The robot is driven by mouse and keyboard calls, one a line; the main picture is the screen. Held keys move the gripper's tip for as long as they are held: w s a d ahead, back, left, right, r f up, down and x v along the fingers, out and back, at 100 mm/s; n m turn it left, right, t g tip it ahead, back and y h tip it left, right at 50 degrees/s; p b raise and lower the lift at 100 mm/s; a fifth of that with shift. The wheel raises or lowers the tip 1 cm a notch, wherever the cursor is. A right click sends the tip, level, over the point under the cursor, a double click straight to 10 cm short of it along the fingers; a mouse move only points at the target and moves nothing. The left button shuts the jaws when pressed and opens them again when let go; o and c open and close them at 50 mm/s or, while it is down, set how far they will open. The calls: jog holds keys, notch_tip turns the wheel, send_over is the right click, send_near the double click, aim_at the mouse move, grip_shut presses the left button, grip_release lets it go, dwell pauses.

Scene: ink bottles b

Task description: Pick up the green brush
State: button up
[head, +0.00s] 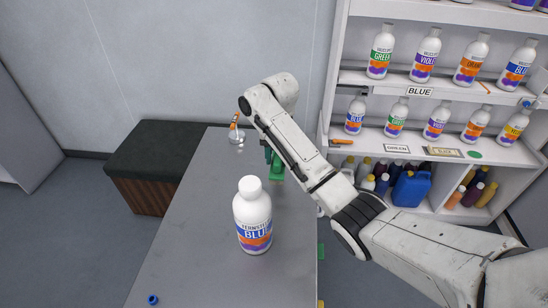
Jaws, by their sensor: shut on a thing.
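My gripper (272,163) is at the end of the arm, low over the far right part of the grey table, mostly hidden behind my own forearm. A green thing (277,170), which I take as the green brush, shows beside the arm at the gripper. The gripper is shut on it. Its shape and the jaws are mostly hidden, and I cannot tell whether it touches the table.
A white bottle labelled BLUE (253,222) stands on the grey table (195,240). A clear cup with an orange-handled item (236,130) is at the far edge. A blue cap (152,299) lies front left. A bottle shelf (400,85) stands right.

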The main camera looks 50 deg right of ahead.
aim_at(284, 168)
jog(key=r+p, duration=0.1)
jog(key=s+r+p, duration=0.1)
jog(key=r+p, duration=0.1)
jog(key=s+r+p, duration=0.1)
jog(key=shift+s+a+r+p, duration=0.15)
jog(key=shift+s+p, duration=0.1)
jog(key=shift+p, duration=0.05)
jog(key=s+a+r+p, duration=0.1)
jog(key=s+r+p, duration=0.2)
jog(key=s, duration=0.6)
jog(key=shift+a+p, duration=0.4)
jog(key=shift+p, duration=0.55)
